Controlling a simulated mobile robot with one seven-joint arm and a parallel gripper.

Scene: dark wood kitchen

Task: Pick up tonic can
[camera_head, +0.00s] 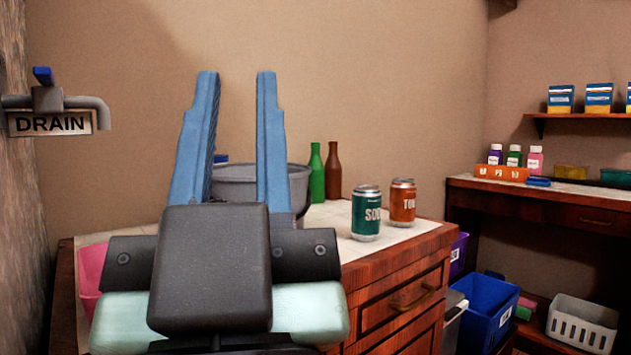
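An orange can (402,203) with a silver top stands upright on the counter; its partly hidden label begins with what looks like "TO". Nothing is between the fingers except the view of the wall and a grey pot behind. The gripper is clear of both cans.
A grey pot (236,172) stands behind my fingers. A green bottle (317,175) and a brown bottle (333,173) stand behind the cans. The wooden counter (400,266) ends just right of the cans. A blue bin (487,310) and white basket (580,325) are lower right.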

